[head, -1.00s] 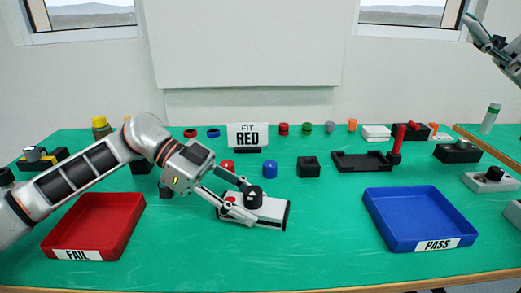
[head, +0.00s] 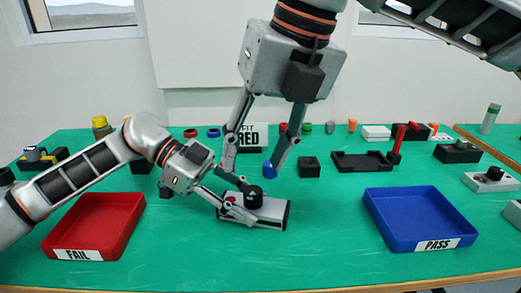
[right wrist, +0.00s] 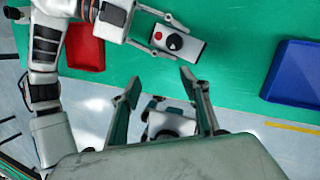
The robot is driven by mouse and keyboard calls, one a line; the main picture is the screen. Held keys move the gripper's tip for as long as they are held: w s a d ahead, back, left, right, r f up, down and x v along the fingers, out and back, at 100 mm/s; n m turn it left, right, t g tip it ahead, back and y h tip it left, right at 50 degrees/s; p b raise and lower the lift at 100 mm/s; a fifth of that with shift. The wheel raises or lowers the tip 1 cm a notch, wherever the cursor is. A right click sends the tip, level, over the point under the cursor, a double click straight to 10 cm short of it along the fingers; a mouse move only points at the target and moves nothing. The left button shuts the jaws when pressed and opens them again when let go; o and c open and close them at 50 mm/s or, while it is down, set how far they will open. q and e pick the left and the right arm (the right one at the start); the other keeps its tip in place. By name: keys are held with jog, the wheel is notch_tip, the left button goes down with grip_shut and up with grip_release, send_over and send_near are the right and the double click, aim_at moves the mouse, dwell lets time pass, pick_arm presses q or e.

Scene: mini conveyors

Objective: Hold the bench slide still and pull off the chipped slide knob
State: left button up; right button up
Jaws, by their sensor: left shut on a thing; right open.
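The bench slide (head: 273,214) is a pale grey block with dark ends and a red spot, lying on the green bench between the two trays. Its black round knob (head: 254,197) stands on top with a small pale mark; I cannot make out the chip. The slide (right wrist: 193,50) and knob (right wrist: 174,42) also show in the right wrist view. My left gripper (head: 240,203) is shut on the slide, one finger along each long side. My right gripper (head: 252,171) is open and empty, pointing down above and behind the knob, apart from it.
A red FAIL tray (head: 134,234) is at left and a blue PASS tray (head: 375,222) at right. Behind the slide are a blue cap (head: 270,168), a black block (head: 309,168), a black fixture (head: 360,161) and a partly hidden FIT RED sign (head: 249,138). The bench front is clear.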

aim_at(254, 191)
pick_arm(q)
jog(key=shift+r, duration=0.1)
pick_arm(e)
jog(key=w+f, duration=0.2)
jog(key=f, duration=0.2)
jog(key=w+f+t+h, duration=0.1)
jog(key=w+f, duration=0.1)
jog(key=f, duration=0.2)
jog(key=w+f+t+h, duration=0.1)
jog(key=w+f, duration=0.1)
jog(key=f, duration=0.1)
jog(key=shift+a+f+m, duration=0.2)
jog(key=shift+f+m, duration=0.1)
jog(key=shift+f, duration=0.3)
jog(key=c, duration=1.2)
jog(key=shift+o, duration=0.2)
jog(key=shift+r, duration=0.1)
jog(key=shift+r, duration=0.1)
